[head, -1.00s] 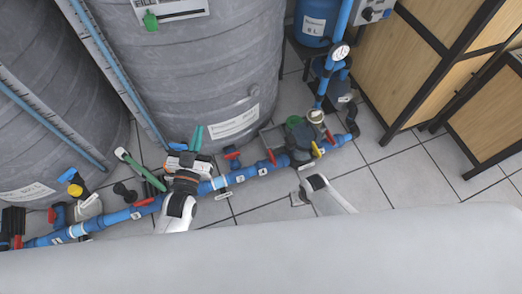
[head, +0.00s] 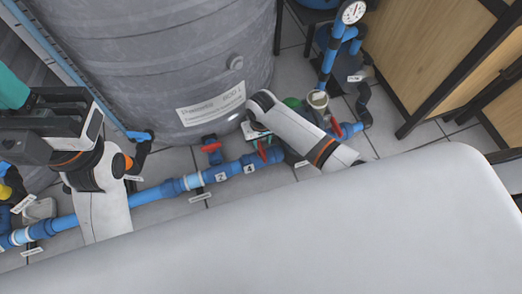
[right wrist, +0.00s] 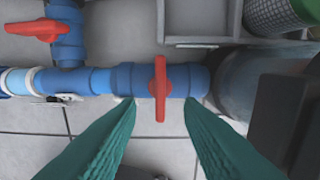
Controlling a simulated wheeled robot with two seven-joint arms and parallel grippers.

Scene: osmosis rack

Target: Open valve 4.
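Valve 4 has a red lever handle (head: 262,150) on the blue pipe, beside a white label marked 4 (head: 249,168) in the head view. In the right wrist view a red handle (right wrist: 160,88), which looks like that of valve 4, lies across the pipe. My right gripper (right wrist: 159,102) is open, its teal fingers apart with one tip on each side of the handle's lower end. Contact cannot be told.
Valve 2's red handle (head: 212,145) is on a branch to the left; it also shows in the right wrist view (right wrist: 36,28). Another red handle (head: 337,128) is to the right. A large grey tank (head: 150,60) stands behind the pipe, and wooden cabinets (head: 440,50) at right.

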